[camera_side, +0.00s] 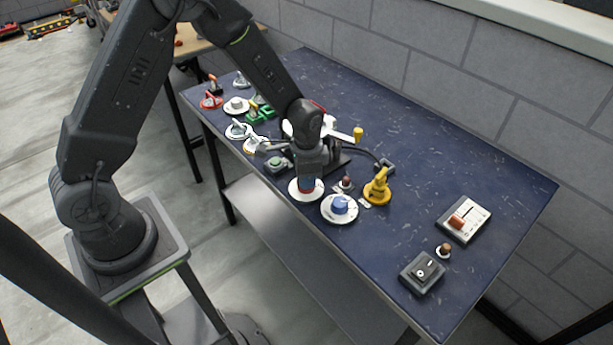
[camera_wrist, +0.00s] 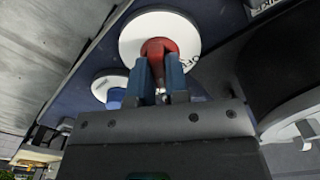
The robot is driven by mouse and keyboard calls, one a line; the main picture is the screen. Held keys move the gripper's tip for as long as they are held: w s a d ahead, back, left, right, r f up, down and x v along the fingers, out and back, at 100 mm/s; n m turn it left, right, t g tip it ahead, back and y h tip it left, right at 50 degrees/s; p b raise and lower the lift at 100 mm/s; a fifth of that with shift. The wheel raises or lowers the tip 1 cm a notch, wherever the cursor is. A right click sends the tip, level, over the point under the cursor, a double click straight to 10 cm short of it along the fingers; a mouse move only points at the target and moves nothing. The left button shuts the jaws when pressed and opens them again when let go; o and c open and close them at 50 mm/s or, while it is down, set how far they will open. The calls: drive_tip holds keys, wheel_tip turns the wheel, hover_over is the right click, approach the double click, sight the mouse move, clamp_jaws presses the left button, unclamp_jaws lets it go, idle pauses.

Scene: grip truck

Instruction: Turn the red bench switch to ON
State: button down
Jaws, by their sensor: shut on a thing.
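The red bench switch is a red knob on a round white dial plate. In the wrist view the red knob (camera_wrist: 158,48) sits between the two blue fingers of my gripper (camera_wrist: 160,85), which is shut on it. The white dial plate (camera_wrist: 140,28) has lettering at its right edge that I cannot read fully. In the side view the white plate (camera_side: 295,190) shows under my gripper (camera_side: 308,183), near the table's front edge. There the knob is mostly hidden by the gripper.
A blue knob on a white dial (camera_side: 340,208) stands close to the right. A yellow device (camera_side: 377,188) and a small brown-topped button (camera_side: 346,183) are near. A grey box with a green button (camera_side: 277,163) is at left. The blue table (camera_side: 430,170) is clear towards the back right.

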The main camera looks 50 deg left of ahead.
idle(0.3)
drive_tip(key=c, duration=1.1)
unclamp_jaws()
drive_tip(key=shift+r, duration=0.1)
wheel_tip(320, 180, up, 14)
drive_tip(key=shift+f, duration=0.15)
drive_tip(key=s+r+n+t, duration=0.2)
drive_tip(key=s+r, duration=0.2)
drive_tip(key=s, duration=0.2)
drive_tip(key=s+r+n+t, duration=0.1)
drive_tip(key=s+r+n, duration=0.1)
drive_tip(key=s+r, duration=0.3)
drive_tip(key=s+r+n+t, duration=0.2)
drive_tip(key=s+r, duration=0.2)
drive_tip(key=s, duration=0.4)
drive_tip(key=shift+s+d+r+t, duration=0.15)
drive_tip(key=shift+s+d+t, duration=0.05)
drive_tip(key=shift+s+t, duration=0.15)
